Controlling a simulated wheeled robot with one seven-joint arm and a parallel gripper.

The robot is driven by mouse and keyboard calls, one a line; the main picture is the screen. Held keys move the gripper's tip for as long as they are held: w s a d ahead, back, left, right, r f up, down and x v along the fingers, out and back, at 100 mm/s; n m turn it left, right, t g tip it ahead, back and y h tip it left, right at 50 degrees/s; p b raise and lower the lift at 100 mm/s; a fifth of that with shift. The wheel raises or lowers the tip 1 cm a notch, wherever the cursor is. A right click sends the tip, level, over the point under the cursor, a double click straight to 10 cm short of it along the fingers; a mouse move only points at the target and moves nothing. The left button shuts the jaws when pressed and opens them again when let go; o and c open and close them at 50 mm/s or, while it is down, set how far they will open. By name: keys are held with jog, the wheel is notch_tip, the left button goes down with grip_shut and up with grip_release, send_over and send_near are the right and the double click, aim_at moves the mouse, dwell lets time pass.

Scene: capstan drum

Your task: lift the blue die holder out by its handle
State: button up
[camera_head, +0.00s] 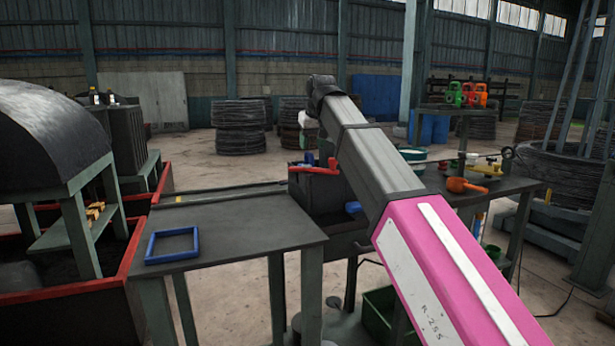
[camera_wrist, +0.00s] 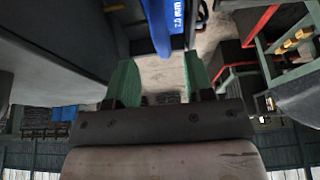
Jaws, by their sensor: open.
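A blue part marked "2.0 MM" (camera_wrist: 165,22), which looks like the die holder's handle, shows at the top centre of the wrist view. Its near end lies between the lines of my fingers, close to their tips. I cannot tell its exact distance. My gripper (camera_wrist: 160,60) has two green fingers, spread apart with nothing between them. In the head view a small blue piece (camera_head: 309,159) stands at a dark box with a red rim (camera_head: 312,170), beside a red piece (camera_head: 332,163).
A table (camera_head: 235,238) with an empty blue square frame (camera_head: 172,233) stands at the left front. An orange ladle-like thing (camera_head: 464,186) lies on the right bench. A dark hood (camera_head: 45,135) stands at far left. My arm hides part of the middle.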

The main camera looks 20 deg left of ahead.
aim_at(309, 154)
jog(key=shift+s+x, duration=0.1)
jog(key=shift+x, duration=1.1)
jog(key=shift+s+x, duration=0.15)
jog(key=shift+x, duration=1.05)
jog(key=shift+a, duration=0.1)
grip_shut()
